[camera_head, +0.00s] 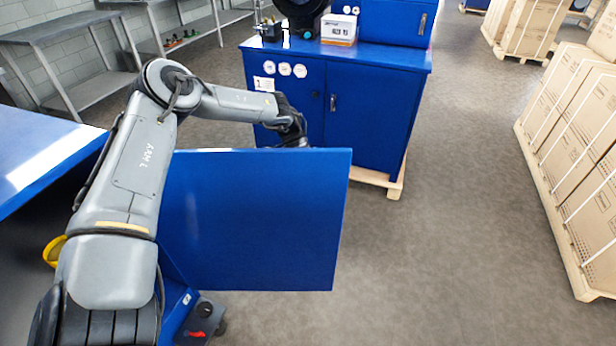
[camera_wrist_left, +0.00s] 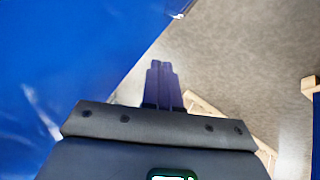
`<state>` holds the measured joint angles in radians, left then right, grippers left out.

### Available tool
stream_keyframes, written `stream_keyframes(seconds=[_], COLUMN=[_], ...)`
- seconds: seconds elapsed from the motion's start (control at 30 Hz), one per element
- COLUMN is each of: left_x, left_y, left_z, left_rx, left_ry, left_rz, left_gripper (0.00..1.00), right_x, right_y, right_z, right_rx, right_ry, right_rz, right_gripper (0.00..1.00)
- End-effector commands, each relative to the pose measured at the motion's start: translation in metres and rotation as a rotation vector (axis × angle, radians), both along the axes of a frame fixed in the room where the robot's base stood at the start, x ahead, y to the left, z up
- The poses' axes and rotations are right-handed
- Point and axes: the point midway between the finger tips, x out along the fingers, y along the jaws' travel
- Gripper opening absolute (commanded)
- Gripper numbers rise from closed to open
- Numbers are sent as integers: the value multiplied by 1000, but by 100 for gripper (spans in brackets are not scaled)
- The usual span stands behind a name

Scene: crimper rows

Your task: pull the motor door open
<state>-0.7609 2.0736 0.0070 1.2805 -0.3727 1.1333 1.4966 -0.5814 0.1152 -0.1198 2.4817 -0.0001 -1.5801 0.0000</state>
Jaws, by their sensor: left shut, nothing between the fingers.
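A flat blue door panel (camera_head: 255,225), which I take to be the motor door, stands out into the room in the head view, joined at its lower left to a blue cabinet frame (camera_head: 178,300). My left arm reaches over it, and my left gripper (camera_head: 301,140) is just beyond its upper edge, partly hidden by the panel. In the left wrist view the two fingers (camera_wrist_left: 161,68) are together and empty, and a large blue surface (camera_wrist_left: 70,60) fills the left side close by. I cannot tell whether the fingers touch the panel. My right gripper is not in view.
A blue cabinet (camera_head: 365,105) on a pallet (camera_head: 396,183) stands beyond the panel, with a white box (camera_head: 338,30) on top. Strapped cartons (camera_head: 575,130) stand at the right. A blue-topped unit (camera_head: 35,150) is at the left. The grey floor (camera_head: 450,220) to the right is clear.

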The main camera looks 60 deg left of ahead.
Motion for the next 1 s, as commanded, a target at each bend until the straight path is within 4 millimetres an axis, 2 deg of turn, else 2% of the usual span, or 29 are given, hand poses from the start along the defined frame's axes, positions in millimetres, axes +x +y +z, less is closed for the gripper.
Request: stream_keyframes(seconds=[0.03,0.2,0.4,0.6,1.0], left_x=[0,4,-5,-12,-13], left_y=[-6,-25,-46,-58,-60], left_z=[-13,-38,-33,-34,-34], left_rx=[-2,-1,-3,-1,0], left_ry=[2,2,-2,0,-1], left_rz=[-2,-1,-1,0,1], left_gripper=[0,0,0,0,0], right_x=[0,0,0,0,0], right_y=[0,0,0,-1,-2], right_z=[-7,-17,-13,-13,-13], right_rx=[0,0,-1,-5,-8], right_ry=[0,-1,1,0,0], right_rz=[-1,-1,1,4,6], right_gripper=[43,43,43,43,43])
